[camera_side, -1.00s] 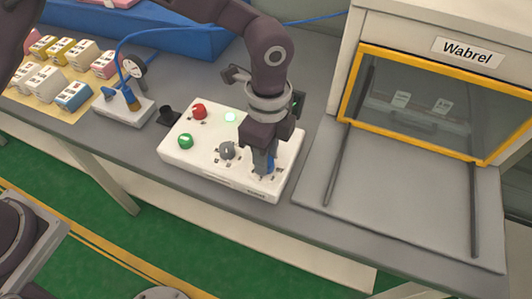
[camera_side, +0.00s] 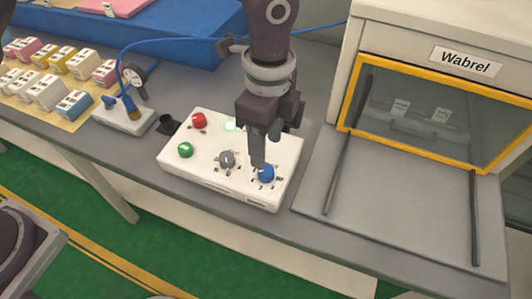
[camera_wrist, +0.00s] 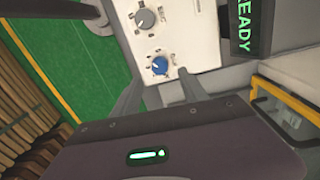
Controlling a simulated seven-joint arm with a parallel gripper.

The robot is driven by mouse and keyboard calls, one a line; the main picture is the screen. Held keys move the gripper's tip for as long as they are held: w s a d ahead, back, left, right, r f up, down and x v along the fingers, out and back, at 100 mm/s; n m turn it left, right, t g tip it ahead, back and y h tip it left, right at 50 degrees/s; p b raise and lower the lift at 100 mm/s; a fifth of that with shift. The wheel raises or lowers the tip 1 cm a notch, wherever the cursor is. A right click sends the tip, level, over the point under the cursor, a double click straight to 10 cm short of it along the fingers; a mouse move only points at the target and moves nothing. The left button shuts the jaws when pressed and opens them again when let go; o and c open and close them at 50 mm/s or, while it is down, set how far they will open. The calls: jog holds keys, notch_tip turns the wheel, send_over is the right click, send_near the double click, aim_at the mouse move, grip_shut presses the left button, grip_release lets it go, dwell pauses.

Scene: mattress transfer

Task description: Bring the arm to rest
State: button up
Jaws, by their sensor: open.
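My gripper (camera_side: 262,150) is open and empty. Its fingers hang over the right part of a white control box (camera_side: 215,135), close to a blue knob (camera_side: 266,173). In the wrist view the blue knob (camera_wrist: 160,66) lies just beyond and between the finger tips (camera_wrist: 158,88), and nothing is held. The box also carries a grey knob (camera_side: 227,159), a red button (camera_side: 199,120), a green button (camera_side: 185,150) and a lit green lamp (camera_side: 230,126). The exact gap between fingers and knob cannot be told.
A cabinet marked Wabrel (camera_side: 466,60) with a yellow-framed window stands at the right, a grey plate (camera_side: 400,215) before it. A gauge device (camera_side: 125,115) and several coloured small boxes (camera_side: 50,85) are at the left. A dark display reading READY (camera_wrist: 243,27) is in the wrist view.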

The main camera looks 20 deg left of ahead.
jog(key=shift+r, duration=0.15)
jog(key=s+a+r+n+t, duration=0.2)
jog(key=a+r+n, duration=0.2)
jog(key=a+r, duration=0.35)
jog(key=s+a+r+n+t, duration=0.1)
jog(key=s+a+r+n, duration=0.25)
jog(key=a+r, duration=0.45)
jog(key=s+a+n+t, duration=0.3)
jog(key=s+a+n, duration=0.8)
jog(key=s, duration=0.3)
jog(key=shift+s+a+f, duration=0.2)
jog(key=shift+a+f, duration=0.2)
